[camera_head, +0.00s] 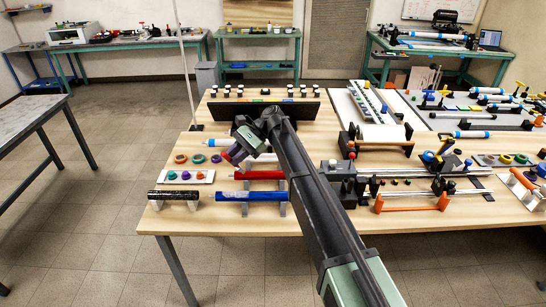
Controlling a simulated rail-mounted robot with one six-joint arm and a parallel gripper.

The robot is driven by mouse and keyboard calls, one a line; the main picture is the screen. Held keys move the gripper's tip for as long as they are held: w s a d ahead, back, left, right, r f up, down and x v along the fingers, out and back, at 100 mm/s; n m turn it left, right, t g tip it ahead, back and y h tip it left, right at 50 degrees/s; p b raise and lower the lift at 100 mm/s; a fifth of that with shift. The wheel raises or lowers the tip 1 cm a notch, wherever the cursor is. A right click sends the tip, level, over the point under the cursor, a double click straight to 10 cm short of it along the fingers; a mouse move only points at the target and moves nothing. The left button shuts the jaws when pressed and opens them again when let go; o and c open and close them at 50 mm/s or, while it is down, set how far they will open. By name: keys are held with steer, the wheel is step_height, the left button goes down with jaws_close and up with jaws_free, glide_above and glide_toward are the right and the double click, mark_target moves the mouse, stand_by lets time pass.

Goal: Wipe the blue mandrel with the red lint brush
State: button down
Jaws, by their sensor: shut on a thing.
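The blue mandrel (250,196) lies level on small light supports near the front left edge of the wooden table. My gripper (236,151) is behind and above it, apart from it, over the left part of the table. The jaws are shut on a small red thing (227,157), which seems to be the red lint brush. Only a little of it shows at the jaws; my wrist hides the rest, and its bristle side cannot be made out.
A red mandrel (258,175) lies just behind the blue one, and a dark speckled mandrel (173,195) lies to its left. A white plate (187,177) with coloured rings is nearby. Black fixtures (342,178) crowd the table right of my arm. A dark bar (264,109) stands behind.

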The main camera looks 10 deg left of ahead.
steer(key=a+m, duration=0.1)
steer(key=a, duration=0.6)
steer(key=shift+m+t+y, duration=0.3)
steer(key=shift+t+y, duration=0.2)
steer(key=f+b, duration=0.2)
steer(key=w+f+b, duration=0.1)
steer(key=f+b, duration=0.1)
steer(key=shift+d+f+b, duration=0.1)
steer(key=shift+b, duration=0.3)
